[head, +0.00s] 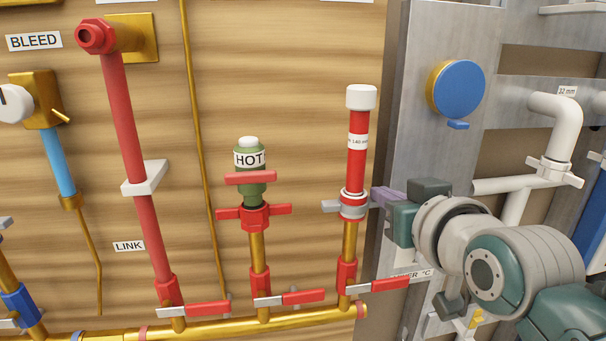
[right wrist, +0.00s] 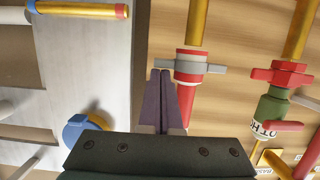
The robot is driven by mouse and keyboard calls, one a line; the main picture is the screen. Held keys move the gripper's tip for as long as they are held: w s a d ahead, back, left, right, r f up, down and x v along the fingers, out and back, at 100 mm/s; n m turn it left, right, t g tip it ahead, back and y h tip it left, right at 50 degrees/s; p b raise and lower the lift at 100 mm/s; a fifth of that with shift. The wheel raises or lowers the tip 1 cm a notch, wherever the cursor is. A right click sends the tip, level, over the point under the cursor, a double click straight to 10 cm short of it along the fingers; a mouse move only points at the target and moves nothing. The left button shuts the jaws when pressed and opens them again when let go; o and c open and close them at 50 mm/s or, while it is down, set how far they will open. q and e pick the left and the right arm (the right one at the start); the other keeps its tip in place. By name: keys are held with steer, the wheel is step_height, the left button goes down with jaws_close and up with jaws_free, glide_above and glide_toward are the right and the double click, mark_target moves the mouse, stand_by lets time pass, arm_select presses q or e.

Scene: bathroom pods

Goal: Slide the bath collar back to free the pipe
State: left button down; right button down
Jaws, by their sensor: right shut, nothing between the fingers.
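A red and white collar (head: 353,204) with grey side tabs sits around the upright pipe (head: 356,170), which has a red upper part, a white cap and a brass lower part. No label names it as the bath collar. It also shows in the right wrist view (right wrist: 191,66). My right gripper (head: 382,197) is shut and empty, just right of the collar by its right tab. In the right wrist view its purple fingertips (right wrist: 160,72) overlap that tab; I cannot tell whether they touch. My left gripper is not in view.
Left of the collar stand a HOT valve (head: 250,175) and a red LINK pipe (head: 133,160). Red-handled levers (head: 305,297) line the brass pipe (head: 240,326) below. A grey post (head: 428,120) with a blue disc (head: 459,89) rises close to my right gripper.

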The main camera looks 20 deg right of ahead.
steer(key=s+a+r+p, duration=0.25)
steer(key=s+r, duration=0.35)
steer(key=s, duration=0.3)
steer(key=s+a+f+n+g+y+p, duration=0.1)
steer(key=s+a+f+n+g+y, duration=0.1)
steer(key=s+a+f+g, duration=0.45)
steer(key=s+a+f+n+g+y+p, duration=0.15)
steer(key=s+g, duration=0.25)
steer(key=s, duration=0.6)
step_height(320, 180, up, 38)
steer(key=s+n+p, duration=0.1)
steer(key=p, duration=3.7)
steer(key=shift+s+d+f+g, duration=0.25)
steer(key=shift+d+g, duration=0.1)
steer(key=shift+d, duration=0.1)
